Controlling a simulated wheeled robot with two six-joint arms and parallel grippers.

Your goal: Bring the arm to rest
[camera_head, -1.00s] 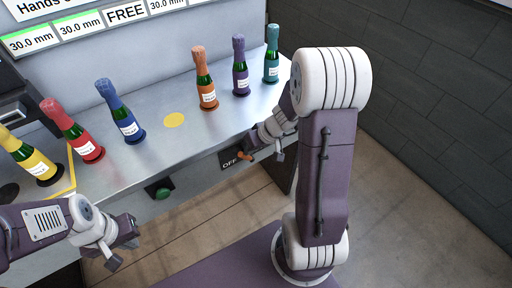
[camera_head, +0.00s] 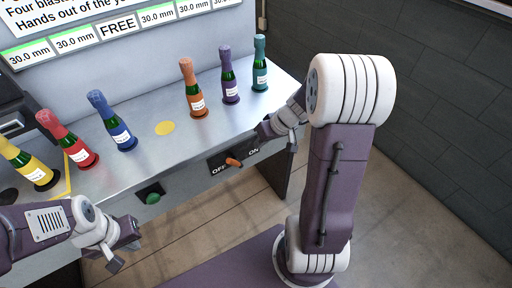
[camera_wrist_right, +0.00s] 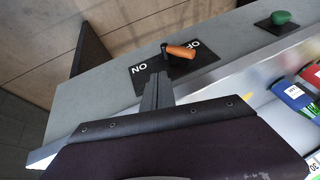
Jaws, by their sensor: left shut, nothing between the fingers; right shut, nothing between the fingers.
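My right gripper (camera_head: 291,143) is shut and empty, above and to the right of the ON/OFF switch plate (camera_head: 215,168) on the bench front. Its closed fingers also show in the right wrist view (camera_wrist_right: 157,93), where they overlap the near edge of the plate and appear apart from the orange lever (camera_wrist_right: 181,51). The lever, also in the head view (camera_head: 234,162), points towards the OFF side. My left gripper (camera_head: 127,246) is shut and empty, low at the left in front of the bench.
Several capped bottles stand on the metal bench (camera_head: 180,145), including a blue one (camera_head: 118,134) and an orange one (camera_head: 195,102). A yellow disc (camera_head: 165,128) marks a bare spot. A green button (camera_head: 152,198) is on the bench front. The floor at right is clear.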

